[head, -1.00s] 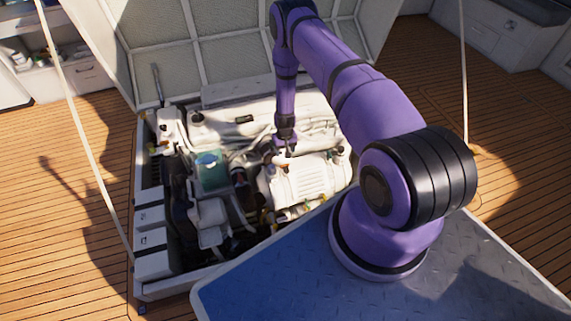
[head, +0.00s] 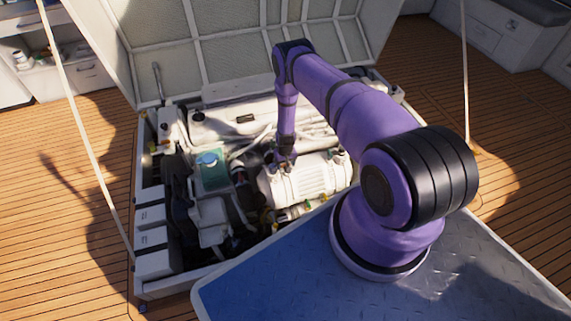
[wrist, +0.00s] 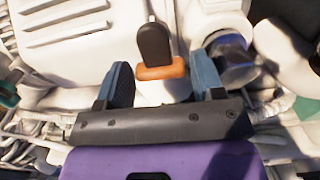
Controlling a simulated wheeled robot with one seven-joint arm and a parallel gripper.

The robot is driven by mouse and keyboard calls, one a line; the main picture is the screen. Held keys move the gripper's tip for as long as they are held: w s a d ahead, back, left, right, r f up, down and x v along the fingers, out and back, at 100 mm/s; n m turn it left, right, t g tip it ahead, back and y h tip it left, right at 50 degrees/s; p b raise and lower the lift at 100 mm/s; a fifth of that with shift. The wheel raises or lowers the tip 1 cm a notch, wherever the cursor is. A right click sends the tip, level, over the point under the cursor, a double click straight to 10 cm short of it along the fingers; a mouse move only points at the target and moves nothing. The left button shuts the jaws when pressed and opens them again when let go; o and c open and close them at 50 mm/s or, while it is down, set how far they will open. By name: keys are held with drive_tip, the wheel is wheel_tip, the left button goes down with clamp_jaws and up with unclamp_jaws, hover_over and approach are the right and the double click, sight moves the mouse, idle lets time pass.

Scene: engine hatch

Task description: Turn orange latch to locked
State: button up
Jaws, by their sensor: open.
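The orange latch (wrist: 161,71) shows in the wrist view as a short orange bar with a dark grip (wrist: 154,41) just above it. It sits on the white engine. My gripper (wrist: 163,82) is open, with one blue-grey finger on each side of the latch's lower part. I see a gap between the latch and each finger, and cannot tell how deep the fingers reach. In the head view my gripper (head: 284,158) is low over the white engine (head: 305,180), and the latch cannot be made out there.
A dark round port with a blue-grey ring (wrist: 229,50) lies right of the right finger. In the head view, a raised hatch lid (head: 240,45) stands behind the engine, and a teal-sided tank with a blue cap (head: 208,160) is left of my gripper. Hoses and pipes crowd the bay.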

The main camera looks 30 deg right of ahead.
drive_tip(key=c, duration=0.7)
drive_tip(key=shift+o, duration=0.2)
drive_tip(key=shift+m, duration=0.4)
drive_tip(key=m, duration=0.3)
drive_tip(key=shift+m, duration=0.3)
drive_tip(key=m, duration=0.4)
drive_tip(key=shift+m, duration=0.3)
drive_tip(key=m, duration=0.4)
drive_tip(key=shift+m, duration=2.5)
